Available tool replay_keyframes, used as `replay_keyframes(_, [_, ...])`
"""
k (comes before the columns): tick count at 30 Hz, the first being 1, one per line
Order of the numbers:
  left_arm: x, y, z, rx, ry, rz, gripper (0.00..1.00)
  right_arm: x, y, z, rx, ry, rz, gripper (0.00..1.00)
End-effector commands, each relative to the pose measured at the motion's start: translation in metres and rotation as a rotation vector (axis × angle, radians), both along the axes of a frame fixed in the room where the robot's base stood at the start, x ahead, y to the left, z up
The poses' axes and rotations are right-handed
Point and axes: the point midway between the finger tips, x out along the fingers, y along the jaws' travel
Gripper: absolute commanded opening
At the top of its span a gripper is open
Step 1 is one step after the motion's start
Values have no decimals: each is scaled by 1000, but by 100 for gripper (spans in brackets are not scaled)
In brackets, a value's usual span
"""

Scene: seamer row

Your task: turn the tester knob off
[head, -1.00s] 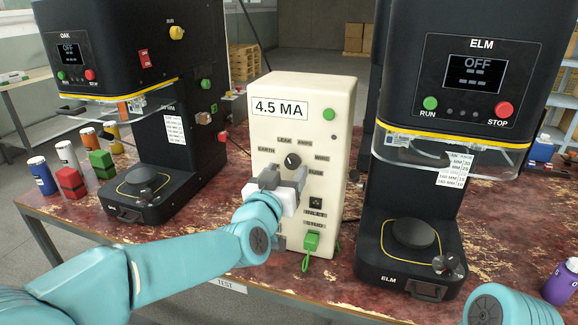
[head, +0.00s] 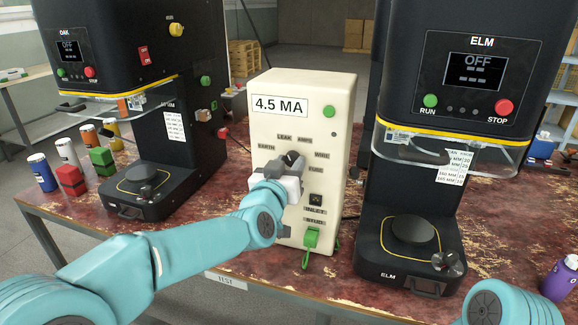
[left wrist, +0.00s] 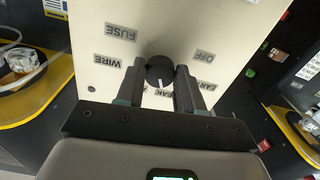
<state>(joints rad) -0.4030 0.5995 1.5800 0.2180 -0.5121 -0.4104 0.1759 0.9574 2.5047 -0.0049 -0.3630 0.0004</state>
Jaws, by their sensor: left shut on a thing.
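The tester (head: 325,130) is a cream box with a "4.5 MA" display and a green lamp. Its round black knob (left wrist: 160,71) sits between the fingers of my left gripper (left wrist: 160,84), which is shut on it. In the left wrist view the knob's white pointer line faces down, toward the partly hidden LEAK label. The OFF label (left wrist: 204,54) shows to the upper right there, with FUSE and WIRE on the left. In the head view my left gripper (head: 289,166) covers much of the knob. My right gripper is out of view.
A black OAK seamer (head: 130,50) stands left of the tester and an ELM seamer (head: 465,75) stands close on its right. A green plug (head: 311,238) with a cord is at the tester's lower front. Several cans (head: 42,172) stand at the left.

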Motion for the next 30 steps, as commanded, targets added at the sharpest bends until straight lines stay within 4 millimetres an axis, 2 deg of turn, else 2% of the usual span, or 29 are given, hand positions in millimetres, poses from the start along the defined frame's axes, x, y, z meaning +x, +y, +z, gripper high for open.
replay_keyframes(8, [0,-1,-3,-125,38,-1,6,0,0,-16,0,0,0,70])
replay_keyframes(30, [-1,-2,-1,-781,253,-1,7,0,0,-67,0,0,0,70])
